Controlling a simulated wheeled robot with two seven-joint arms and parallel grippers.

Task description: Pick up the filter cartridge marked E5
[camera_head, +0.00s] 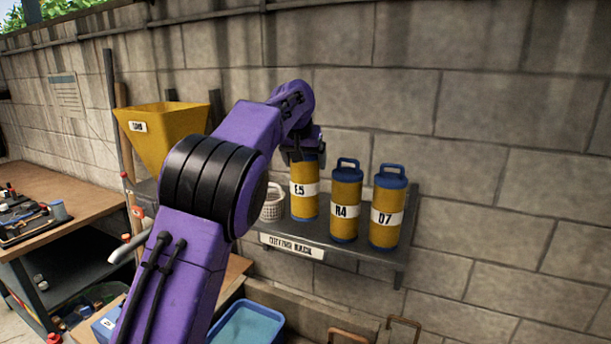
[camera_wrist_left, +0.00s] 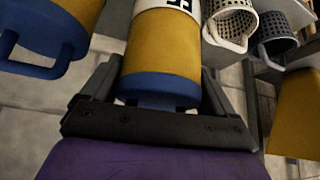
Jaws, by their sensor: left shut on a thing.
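The filter cartridge marked E5 (camera_head: 304,201) stands upright on the drying rack shelf (camera_head: 336,238), a yellow cylinder with a white label. My left gripper (camera_head: 303,155) is over its top, which it hides in the head view. In the left wrist view the jaws of my left gripper (camera_wrist_left: 160,95) are shut on the blue top end of the E5 cartridge (camera_wrist_left: 163,50). Its base appears to be on the shelf still. My right gripper is not in view.
Cartridges R4 (camera_head: 345,203) and D7 (camera_head: 387,208) stand close to the right of E5. A white basket (camera_head: 272,203) is close on the left. A yellow hopper (camera_head: 163,131) stands farther left. The stone wall (camera_head: 480,150) is right behind the shelf.

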